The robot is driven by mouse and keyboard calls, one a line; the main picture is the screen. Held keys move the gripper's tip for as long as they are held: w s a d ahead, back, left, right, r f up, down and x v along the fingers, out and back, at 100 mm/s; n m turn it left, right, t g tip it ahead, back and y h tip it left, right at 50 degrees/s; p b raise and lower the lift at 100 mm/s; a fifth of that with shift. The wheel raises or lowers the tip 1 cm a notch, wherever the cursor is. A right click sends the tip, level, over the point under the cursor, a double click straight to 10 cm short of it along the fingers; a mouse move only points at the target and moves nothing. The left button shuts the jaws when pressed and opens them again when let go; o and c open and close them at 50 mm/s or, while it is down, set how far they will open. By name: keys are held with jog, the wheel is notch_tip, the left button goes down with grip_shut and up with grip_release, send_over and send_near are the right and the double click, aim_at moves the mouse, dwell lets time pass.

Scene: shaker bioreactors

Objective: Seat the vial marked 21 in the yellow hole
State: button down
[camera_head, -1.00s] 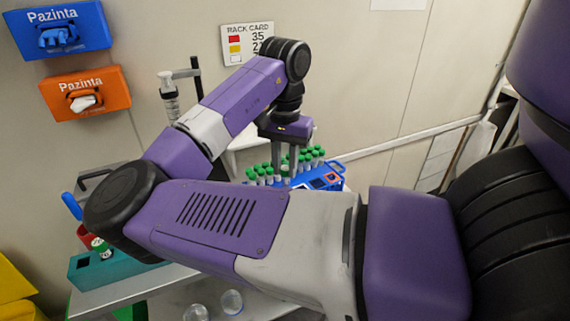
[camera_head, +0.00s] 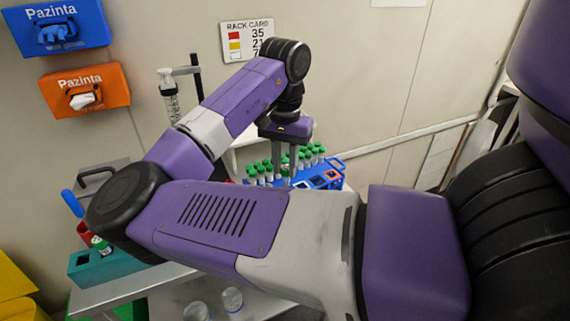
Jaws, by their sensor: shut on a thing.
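My gripper (camera_head: 285,172) points down among green-capped vials at the back of the bench. It is shut on a green-capped vial (camera_head: 285,170), mostly hidden between the fingers; no number on it can be read. Other green-capped vials (camera_head: 262,172) stand in a group around the fingers. A blue rack (camera_head: 336,164) sits just right of the gripper, with dark square openings and a red-orange-rimmed hole (camera_head: 331,174). I cannot make out a yellow hole; my arm hides the rack's near part.
A wall rack card (camera_head: 247,40) pairs red with 35 and yellow with 21; its lower line is partly covered. A teal block (camera_head: 88,266) with a green-capped vial (camera_head: 101,244) stands at left. Clear round vessels (camera_head: 232,299) sit on the lower front surface.

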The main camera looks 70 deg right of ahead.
jog(key=shift+f+b, duration=0.45)
jog(key=shift+f, duration=1.45)
dwell(1.8)
jog(key=c, duration=1.1)
grip_release()
jog(key=shift+r, duration=3.95)
jog(key=shift+d, duration=0.1)
